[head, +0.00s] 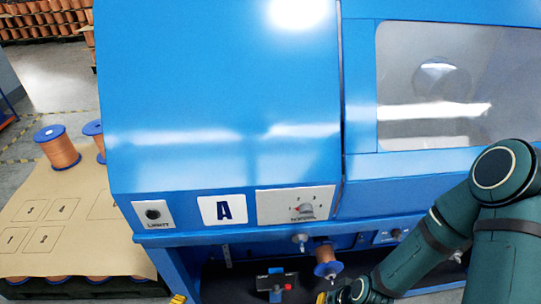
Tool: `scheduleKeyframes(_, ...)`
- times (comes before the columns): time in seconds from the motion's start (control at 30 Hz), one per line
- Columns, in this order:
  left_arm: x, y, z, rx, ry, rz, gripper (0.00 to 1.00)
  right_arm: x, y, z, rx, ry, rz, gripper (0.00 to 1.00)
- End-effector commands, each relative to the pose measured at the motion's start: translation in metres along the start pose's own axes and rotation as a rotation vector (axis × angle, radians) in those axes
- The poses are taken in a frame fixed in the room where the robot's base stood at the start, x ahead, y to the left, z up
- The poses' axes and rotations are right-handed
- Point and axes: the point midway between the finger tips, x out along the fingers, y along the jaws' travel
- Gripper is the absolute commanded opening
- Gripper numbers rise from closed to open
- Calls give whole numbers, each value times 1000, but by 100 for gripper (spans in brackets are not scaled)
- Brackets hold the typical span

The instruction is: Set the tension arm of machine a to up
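Machine A (215,100) is a large blue cabinet with a white plate (222,210) marked with a black A. In its dark lower opening, a black block with a red knob (287,287) and blue parts sits near the bottom edge. I cannot tell whether it belongs to the tension arm, or how that arm is set. A small pale pulley or roller (300,239) hangs under the front panel. A copper spool (325,258) with a blue-white flange sits to its right. My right arm reaches in from the right; its gripper (338,297) is cut off at the bottom, right of the block.
A rotary dial panel (297,205) and a light switch panel (153,214) are on the front. A windowed blue section (455,90) is at right. At left, a tan board (75,235) with numbered squares carries copper spools (58,146).

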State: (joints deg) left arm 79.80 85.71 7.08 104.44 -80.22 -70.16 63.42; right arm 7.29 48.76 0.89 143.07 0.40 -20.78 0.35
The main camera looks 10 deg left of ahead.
Motion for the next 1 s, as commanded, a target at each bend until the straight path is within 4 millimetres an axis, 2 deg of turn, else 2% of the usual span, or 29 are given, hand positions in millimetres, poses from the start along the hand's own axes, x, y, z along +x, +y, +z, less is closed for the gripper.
scheduleKeyframes(0.07,0,0,0,0,0,0,39,0,0,0,0,0,0,0)
scheduleKeyframes(0.27,33,15,16,108,-67,-119,39,0,0,0,0,0,0,0)
scheduleKeyframes(0.47,63,33,43,242,-156,-259,39,0,0,0,0,0,0,0)
scheduleKeyframes(0.6,82,53,75,381,-260,-386,39,0,0,0,0,0,0,0)
scheduleKeyframes(0.73,88,74,113,525,-379,-511,39,0,0,0,0,0,0,0)
scheduleKeyframes(0.87,81,95,152,664,-506,-624,39,0,0,0,0,0,0,0)
scheduleKeyframes(1.0,60,119,194,801,-649,-729,39,0,0,0,0,0,0,0)
